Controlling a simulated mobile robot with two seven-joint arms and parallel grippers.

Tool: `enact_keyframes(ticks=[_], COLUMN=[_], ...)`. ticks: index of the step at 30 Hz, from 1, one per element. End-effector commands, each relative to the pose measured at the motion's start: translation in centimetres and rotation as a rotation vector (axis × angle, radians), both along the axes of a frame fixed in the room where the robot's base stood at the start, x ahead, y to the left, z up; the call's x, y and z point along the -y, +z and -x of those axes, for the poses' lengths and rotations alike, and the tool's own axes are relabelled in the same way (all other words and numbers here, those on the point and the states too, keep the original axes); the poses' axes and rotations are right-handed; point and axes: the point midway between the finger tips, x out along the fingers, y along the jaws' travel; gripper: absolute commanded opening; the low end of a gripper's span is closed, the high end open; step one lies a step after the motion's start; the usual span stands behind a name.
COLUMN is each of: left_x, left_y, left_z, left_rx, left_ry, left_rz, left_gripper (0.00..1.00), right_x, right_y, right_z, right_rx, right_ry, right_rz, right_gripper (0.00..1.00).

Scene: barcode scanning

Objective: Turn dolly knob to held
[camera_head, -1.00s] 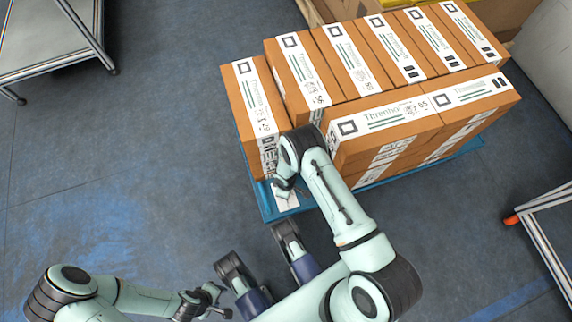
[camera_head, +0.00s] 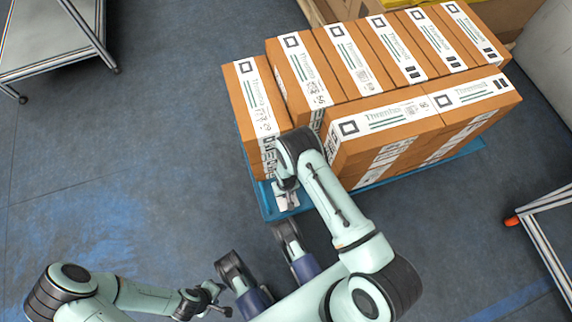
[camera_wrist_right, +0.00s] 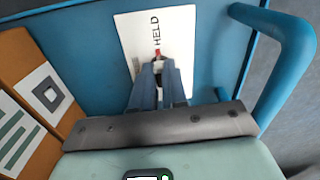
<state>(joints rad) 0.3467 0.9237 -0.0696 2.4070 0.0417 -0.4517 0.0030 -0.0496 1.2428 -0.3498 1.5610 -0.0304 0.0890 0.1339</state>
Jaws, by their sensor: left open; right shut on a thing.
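The blue dolly (camera_head: 268,206) carries the stacked cartons and has a white plate (camera_wrist_right: 180,30) with the word HELD at its end. The plate also shows low beside my right wrist in the head view (camera_head: 288,203). The knob (camera_wrist_right: 157,55) shows only as a small red tip pointing at HELD; its body is hidden between my fingers. My right gripper (camera_wrist_right: 158,70) is shut on the knob in front of the plate. My left gripper (camera_head: 222,301) is open and empty, low in the head view, well away from the dolly.
Several brown cartons (camera_head: 300,75) with white labels stand on the dolly. A blue handle (camera_wrist_right: 291,70) rises right of the plate in the wrist view. A metal cart (camera_head: 50,40) stands at top left and a metal frame (camera_head: 545,225) at right. The floor left is clear.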

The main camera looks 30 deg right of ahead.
Motion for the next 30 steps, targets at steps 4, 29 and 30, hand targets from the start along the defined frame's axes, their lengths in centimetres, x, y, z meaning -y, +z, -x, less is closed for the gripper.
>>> enact_keyframes(ticks=[4,29,30], left_x=[-0.01,0.0,0.0], left_y=[-0.02,-0.04,-0.04], left_z=[0.09,0.12,0.12], left_rx=[-0.002,-0.003,-0.003], left_ry=[0.001,0.0,0.0], left_rz=[0.0,0.0,0.0], left_gripper=[0.42,0.42,0.42], right_x=[-0.04,-0.03,-0.03], right_y=[0.05,0.04,0.03], right_z=[-0.06,-0.04,-0.04], right_rx=[0.001,0.0,0.0], right_ry=[-0.048,-0.083,-0.082], right_rz=[0.0,0.0,0.0], right_gripper=[0.0,0.38,0.38])
